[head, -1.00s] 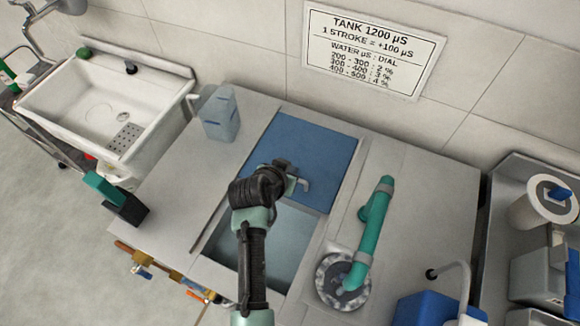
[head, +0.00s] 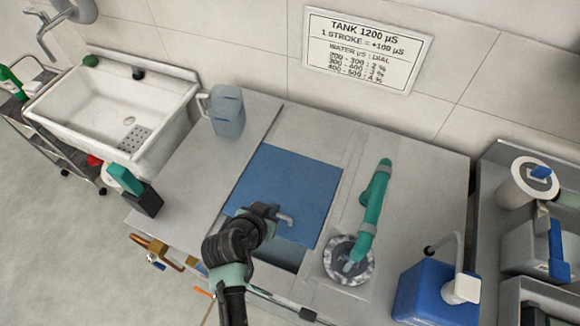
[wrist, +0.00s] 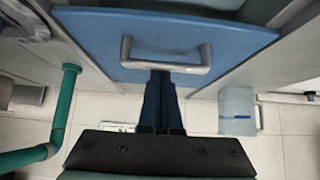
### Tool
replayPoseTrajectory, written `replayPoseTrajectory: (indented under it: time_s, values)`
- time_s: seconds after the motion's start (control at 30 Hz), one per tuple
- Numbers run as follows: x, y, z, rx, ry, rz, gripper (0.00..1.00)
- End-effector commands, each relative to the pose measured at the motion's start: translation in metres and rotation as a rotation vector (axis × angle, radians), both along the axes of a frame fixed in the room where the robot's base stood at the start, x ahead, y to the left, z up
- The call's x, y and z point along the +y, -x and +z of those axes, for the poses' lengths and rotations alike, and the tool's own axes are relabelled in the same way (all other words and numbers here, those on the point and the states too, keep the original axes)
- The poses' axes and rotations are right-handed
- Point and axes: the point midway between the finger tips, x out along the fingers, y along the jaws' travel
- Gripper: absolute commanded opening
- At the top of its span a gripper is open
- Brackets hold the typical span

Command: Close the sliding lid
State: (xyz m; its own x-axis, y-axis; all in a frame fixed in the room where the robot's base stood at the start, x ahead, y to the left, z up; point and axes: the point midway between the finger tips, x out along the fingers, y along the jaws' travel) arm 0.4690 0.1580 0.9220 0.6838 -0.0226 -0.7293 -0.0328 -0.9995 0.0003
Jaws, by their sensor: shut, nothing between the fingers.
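The sliding lid is a flat blue panel (head: 285,185) set in the grey worktop, and it covers most of the tank opening. A dark strip of the opening (head: 287,256) shows at its front edge. A grey bar handle (head: 285,220) stands on the lid near that edge. My gripper (head: 272,212) is low over the lid, just left of the handle in the head view. In the wrist view the lid (wrist: 90,35) fills the top, and the handle (wrist: 165,65) meets the tips of my shut gripper (wrist: 161,76). Nothing is held; exact contact is hard to tell.
A green pipe (head: 374,205) rises from a round drain right of the lid. A translucent jug (head: 227,112) stands at the back left, a dark block with a green top (head: 140,190) at the left edge. A blue container (head: 425,290) is at front right.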

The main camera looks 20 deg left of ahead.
Motion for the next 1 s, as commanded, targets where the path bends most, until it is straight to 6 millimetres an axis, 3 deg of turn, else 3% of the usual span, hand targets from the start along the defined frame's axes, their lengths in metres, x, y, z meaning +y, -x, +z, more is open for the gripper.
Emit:
replayPoseTrajectory:
  time_s: [0.03,0.2,0.4,1.0]
  values:
    - [0.0,0.016,0.002,0.005,0.003,0.003,0.0]
    - [0.002,0.054,0.0,0.006,0.001,0.001,0.0]
    - [0.002,0.08,-0.001,0.004,0.001,0.0,0.0]
    - [0.003,0.09,-0.003,0.007,0.001,0.001,0.0]
